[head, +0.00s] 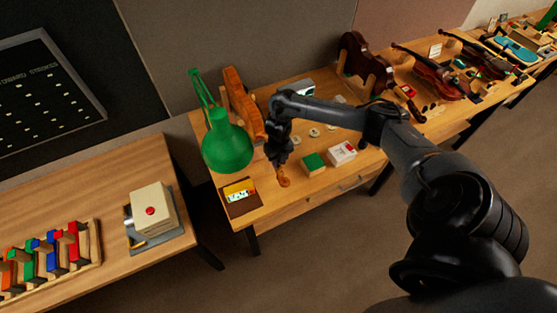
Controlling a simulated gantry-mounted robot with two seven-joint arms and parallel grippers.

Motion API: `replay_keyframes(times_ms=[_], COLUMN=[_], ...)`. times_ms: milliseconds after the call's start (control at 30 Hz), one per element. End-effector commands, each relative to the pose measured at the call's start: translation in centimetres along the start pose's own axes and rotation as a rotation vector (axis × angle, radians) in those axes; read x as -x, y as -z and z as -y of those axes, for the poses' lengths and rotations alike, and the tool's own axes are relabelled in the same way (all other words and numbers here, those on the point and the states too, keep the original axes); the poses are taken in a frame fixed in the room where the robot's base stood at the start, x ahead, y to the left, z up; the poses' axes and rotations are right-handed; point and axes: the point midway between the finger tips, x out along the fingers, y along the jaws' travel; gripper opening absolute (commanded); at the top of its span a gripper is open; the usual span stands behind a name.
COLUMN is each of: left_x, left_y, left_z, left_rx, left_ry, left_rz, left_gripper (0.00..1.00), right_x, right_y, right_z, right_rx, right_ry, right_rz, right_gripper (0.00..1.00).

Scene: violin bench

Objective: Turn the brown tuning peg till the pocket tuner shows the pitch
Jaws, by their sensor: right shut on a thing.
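My right gripper (281,162) points down over the front left part of the violin bench. It is shut on a small orange-brown piece (284,181) just below it, which looks like the brown tuning peg or the part that bears it. The fingers hide where they meet it, and the peg's own outline is too small to make out. A small device with a yellow and pale face (240,190), which looks like the pocket tuner, lies to the left on a dark brown mat (241,209). Its reading is too small to read. My left gripper is not in view.
A green lamp (228,148) stands close left of the gripper, with an orange violin body part (243,103) behind. Violins (432,75) lie farther right along the bench.

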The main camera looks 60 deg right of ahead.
Motion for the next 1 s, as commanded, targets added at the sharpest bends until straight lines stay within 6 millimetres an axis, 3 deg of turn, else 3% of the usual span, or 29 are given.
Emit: replay_keyframes(times_ms=[400,733,767,900,1000], left_x=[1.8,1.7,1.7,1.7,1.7], left_y=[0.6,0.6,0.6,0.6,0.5], left_z=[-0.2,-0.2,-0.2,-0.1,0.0], left_rx=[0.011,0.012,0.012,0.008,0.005], left_ry=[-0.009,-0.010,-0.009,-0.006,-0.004], left_rz=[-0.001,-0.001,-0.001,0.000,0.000], left_gripper=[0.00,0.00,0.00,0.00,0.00], right_x=[0.2,0.1,0.1,0.1,0.1], right_y=[0.0,0.0,0.0,0.0,0.0], right_z=[0.0,0.0,0.0,0.0,0.0], right_rx=[-0.304,-0.333,-0.332,-0.332,-0.332], right_ry=[0.000,-0.001,-0.001,-0.001,-0.001], right_rz=[-0.002,-0.001,-0.001,-0.001,-0.001], right_gripper=[0.00,0.00,0.28,0.50,0.51])
